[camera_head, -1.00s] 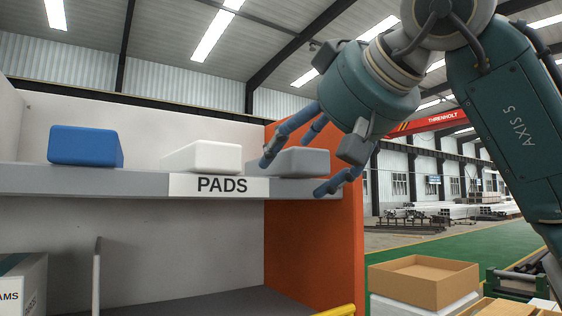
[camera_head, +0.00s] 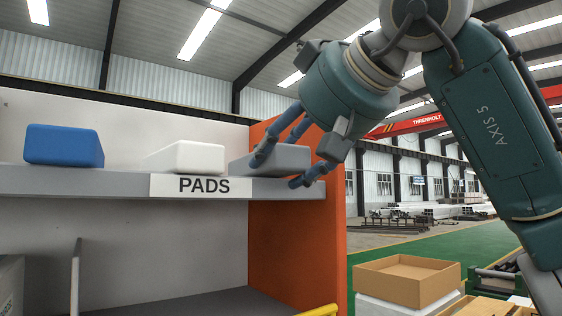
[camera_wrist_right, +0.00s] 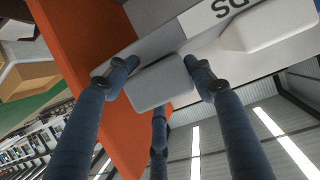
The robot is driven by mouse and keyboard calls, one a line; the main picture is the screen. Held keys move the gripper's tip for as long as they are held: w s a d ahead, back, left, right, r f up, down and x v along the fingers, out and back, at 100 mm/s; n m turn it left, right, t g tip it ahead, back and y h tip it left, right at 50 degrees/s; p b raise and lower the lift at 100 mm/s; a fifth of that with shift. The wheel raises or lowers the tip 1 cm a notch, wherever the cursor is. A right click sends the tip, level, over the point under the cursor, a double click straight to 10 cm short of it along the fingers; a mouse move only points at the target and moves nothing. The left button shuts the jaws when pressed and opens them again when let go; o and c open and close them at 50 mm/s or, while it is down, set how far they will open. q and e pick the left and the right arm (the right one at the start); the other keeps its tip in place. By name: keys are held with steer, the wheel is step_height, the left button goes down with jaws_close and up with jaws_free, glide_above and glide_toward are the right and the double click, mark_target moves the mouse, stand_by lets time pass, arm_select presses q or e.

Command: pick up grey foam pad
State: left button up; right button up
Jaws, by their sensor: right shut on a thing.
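The grey foam pad (camera_head: 272,161) sits at the right end of the shelf (camera_head: 100,182) marked PADS. My right gripper (camera_head: 276,170) has its blue fingers around this pad and is shut on it. In the right wrist view the grey foam pad (camera_wrist_right: 158,84) lies between the fingers of the right gripper (camera_wrist_right: 158,78), still against the shelf. In the head view the fingers hide part of the pad's right side. My left gripper is not in view.
A white pad (camera_head: 185,157) stands just left of the grey one, and a blue pad (camera_head: 64,146) is farther left. An orange side panel (camera_head: 290,240) closes the shelf's right end. An open cardboard box (camera_head: 406,278) is at lower right.

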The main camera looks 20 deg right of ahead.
steer(key=shift+r, duration=0.5)
steer(key=shift+c, duration=0.8)
step_height(320, 180, up, 8)
steer(key=shift+r+p, duration=0.15)
steer(key=shift+p, duration=0.7)
steer(key=c, duration=0.5)
steer(key=shift+r, duration=0.15)
jaws_close()
